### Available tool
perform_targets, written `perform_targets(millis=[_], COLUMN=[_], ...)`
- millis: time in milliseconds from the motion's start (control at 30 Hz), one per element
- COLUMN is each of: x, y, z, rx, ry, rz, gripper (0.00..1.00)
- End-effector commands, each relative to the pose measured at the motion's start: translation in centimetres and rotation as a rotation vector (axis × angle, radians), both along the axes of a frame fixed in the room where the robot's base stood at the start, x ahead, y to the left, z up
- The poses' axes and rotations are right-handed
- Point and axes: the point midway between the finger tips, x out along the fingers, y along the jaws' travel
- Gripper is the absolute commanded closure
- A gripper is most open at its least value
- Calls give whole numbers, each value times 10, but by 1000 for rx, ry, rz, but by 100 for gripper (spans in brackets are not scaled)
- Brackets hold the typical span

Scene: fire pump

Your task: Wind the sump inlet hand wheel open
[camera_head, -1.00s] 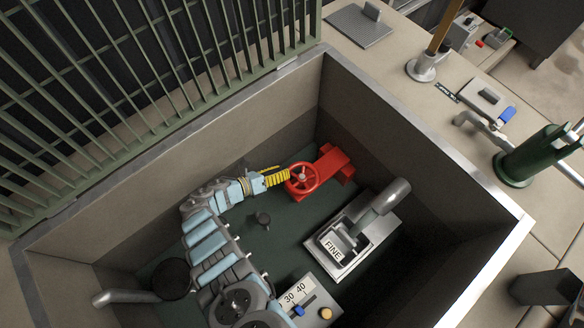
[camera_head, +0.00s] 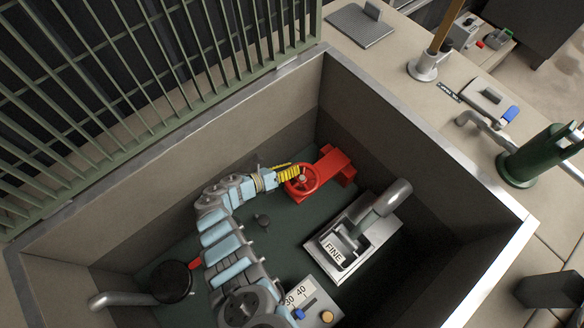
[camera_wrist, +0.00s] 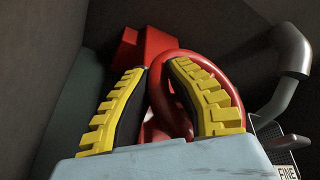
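The red hand wheel (camera_head: 301,181) is on a red valve body (camera_head: 333,164) low in the pit, near its far corner. My gripper (camera_head: 290,172) is at the wheel's upper left rim, reaching in from the left. In the wrist view, the wheel's red rim (camera_wrist: 229,72) loops around my right yellow finger. A section of rim lies between the two fingers (camera_wrist: 157,76) and seems to fill the gap at the tips. The red valve body also shows behind them (camera_wrist: 150,45). The wheel's hub is largely hidden in the wrist view.
A grey pipe with a strainer box marked FINE (camera_head: 352,240) stands right of the wheel. A panel marked 30 40 (camera_head: 312,303) is near my arm. A black round part (camera_head: 172,282) is at left. Pit walls (camera_head: 420,165) close in the space.

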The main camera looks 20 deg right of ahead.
Motion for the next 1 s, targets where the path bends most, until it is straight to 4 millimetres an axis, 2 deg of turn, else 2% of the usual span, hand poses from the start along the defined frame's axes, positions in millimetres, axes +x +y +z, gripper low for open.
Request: perform_targets(millis=[367, 1000], x=[1, -9], y=[2, 14], z=[3, 3], rx=[-6, -1], ry=[2, 1], rz=[35, 315], gripper=[100, 100])
